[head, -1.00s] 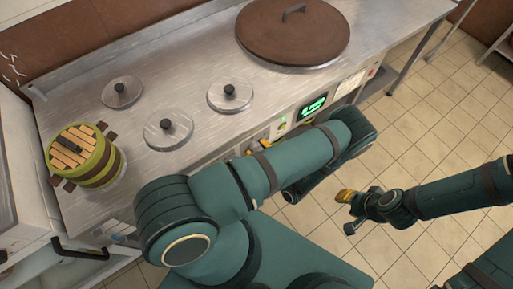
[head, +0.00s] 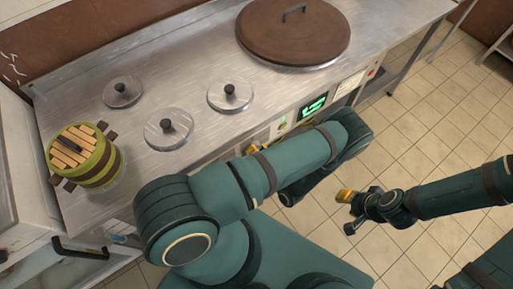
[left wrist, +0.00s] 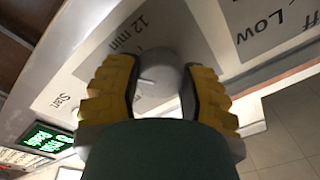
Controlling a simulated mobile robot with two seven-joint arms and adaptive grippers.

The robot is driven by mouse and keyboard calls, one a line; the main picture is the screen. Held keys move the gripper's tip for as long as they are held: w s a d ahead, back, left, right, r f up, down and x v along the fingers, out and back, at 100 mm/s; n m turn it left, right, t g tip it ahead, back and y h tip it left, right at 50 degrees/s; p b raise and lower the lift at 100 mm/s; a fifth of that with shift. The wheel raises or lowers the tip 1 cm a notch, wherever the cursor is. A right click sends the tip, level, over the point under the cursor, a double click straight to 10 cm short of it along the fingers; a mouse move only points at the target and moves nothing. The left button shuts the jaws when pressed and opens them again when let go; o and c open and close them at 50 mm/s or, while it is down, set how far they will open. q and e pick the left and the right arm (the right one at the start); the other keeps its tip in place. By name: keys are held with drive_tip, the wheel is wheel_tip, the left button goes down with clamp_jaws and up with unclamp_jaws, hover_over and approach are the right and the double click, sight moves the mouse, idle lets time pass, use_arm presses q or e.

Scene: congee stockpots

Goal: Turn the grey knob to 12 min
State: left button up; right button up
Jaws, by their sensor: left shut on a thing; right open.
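The grey knob (left wrist: 158,72) sits on the front panel of the steel counter, between the yellow fingers of my left gripper (left wrist: 158,92) in the left wrist view. The fingers are shut on its sides. A short pale mark on the knob's face points toward the picture's left. The "12 min" label (left wrist: 128,32) is printed above and left of the knob, and a partly cut "Start" label (left wrist: 65,106) is further left. In the head view my left forearm hides most of the knob area. My right gripper (head: 347,198) is open and empty over the floor.
A green display (head: 313,106) is lit on the panel. The counter (head: 215,55) bears a large brown lid (head: 290,38), several small steel lids and a green-banded wooden pot (head: 85,160). Another panel reads "Low" (left wrist: 260,28). Tiled floor is free at right.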

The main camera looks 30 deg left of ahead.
use_arm(q)
drive_tip(key=m, duration=0.7)
drive_tip(key=shift+t, duration=0.4)
drive_tip(key=o, duration=1.2)
drive_tip(key=shift+a+h, duration=0.1)
drive_tip(key=shift+h, duration=0.2)
drive_tip(key=shift+o, duration=0.2)
drive_tip(key=v, duration=0.7)
drive_tip(key=shift+d, duration=0.25)
drive_tip(key=shift+s, duration=0.1)
